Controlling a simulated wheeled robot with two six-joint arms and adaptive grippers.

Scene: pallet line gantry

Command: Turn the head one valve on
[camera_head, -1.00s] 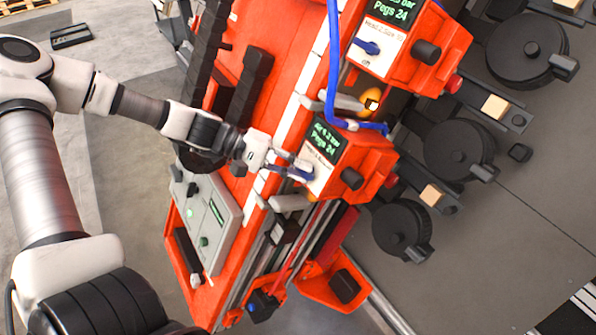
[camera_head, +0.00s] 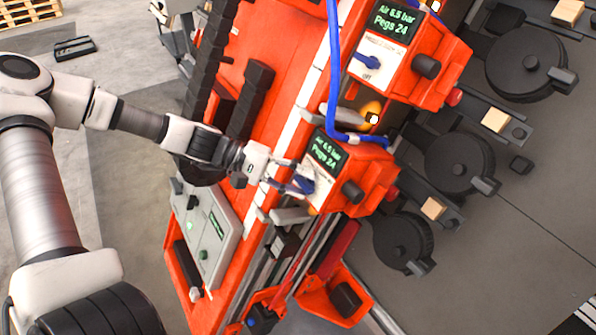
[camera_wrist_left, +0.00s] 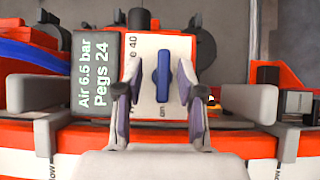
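The lower orange head box (camera_head: 375,173) carries a screen reading "Air 6.5 bar, Pegs 24" and a white plate with a blue valve handle (camera_head: 303,185). In the left wrist view the blue handle (camera_wrist_left: 163,76) stands lengthwise up the picture, its lower end by the word "on". The plate's text is partly hidden; "40" shows. My left gripper (camera_head: 284,177) is in front of this plate. In the left wrist view its fingers (camera_wrist_left: 158,82) are open, one each side of the handle, with gaps on both sides. My right gripper is out of view.
A second orange head box (camera_head: 440,75) above has its own blue handle (camera_head: 367,62) with "off" beneath. A blue hose (camera_head: 333,75) loops between the boxes. A grey button panel (camera_head: 208,232) lies below my left wrist. Black reels (camera_head: 460,157) stand at right.

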